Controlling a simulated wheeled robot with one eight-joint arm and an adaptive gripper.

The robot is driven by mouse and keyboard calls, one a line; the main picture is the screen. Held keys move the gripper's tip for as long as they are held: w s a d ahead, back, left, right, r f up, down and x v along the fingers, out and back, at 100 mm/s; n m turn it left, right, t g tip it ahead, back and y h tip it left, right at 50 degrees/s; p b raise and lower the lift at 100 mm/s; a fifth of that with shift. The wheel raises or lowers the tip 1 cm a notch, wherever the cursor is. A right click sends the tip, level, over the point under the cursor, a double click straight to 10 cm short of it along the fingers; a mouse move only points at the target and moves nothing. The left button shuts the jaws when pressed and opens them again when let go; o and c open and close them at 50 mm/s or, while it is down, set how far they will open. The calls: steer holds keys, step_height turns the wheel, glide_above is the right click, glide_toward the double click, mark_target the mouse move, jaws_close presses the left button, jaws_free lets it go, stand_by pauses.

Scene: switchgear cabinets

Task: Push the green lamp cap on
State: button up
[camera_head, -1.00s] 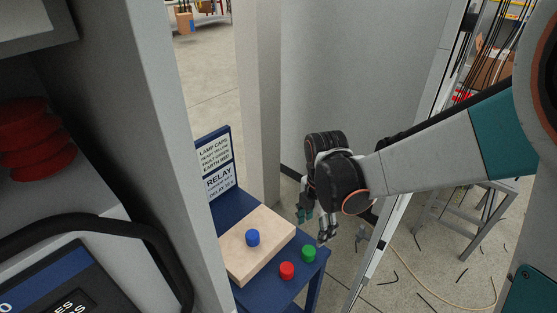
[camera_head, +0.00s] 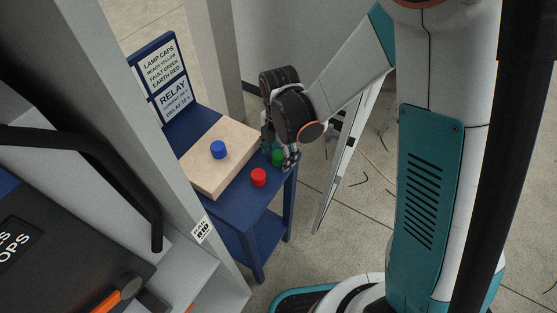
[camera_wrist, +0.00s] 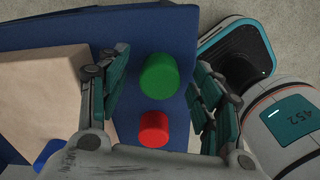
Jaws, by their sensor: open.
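The green lamp cap (camera_head: 278,157) stands upright on the blue table, near its right edge. In the wrist view the green lamp cap (camera_wrist: 159,75) lies between my open fingers, touched by neither as far as I can see. My gripper (camera_head: 279,160) is open and empty, pointing down over the cap and partly hiding it in the head view. It also shows in the wrist view (camera_wrist: 160,85). A red cap (camera_head: 258,177) stands close beside the green one, and also shows in the wrist view (camera_wrist: 153,129). A blue cap (camera_head: 218,150) sits on the pale wooden block.
The pale block (camera_head: 212,175) lies on the blue table (camera_head: 243,202) left of the caps. A sign board (camera_head: 165,80) stands at the table's back, reading lamp caps with "fault green". Grey cabinet panels (camera_head: 124,110) stand at the left. Open floor lies right of the table.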

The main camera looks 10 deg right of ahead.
steer(key=shift+f, duration=0.35)
steer(key=shift+r, duration=0.1)
steer(key=c, duration=1)
steer(key=shift+o, duration=0.2)
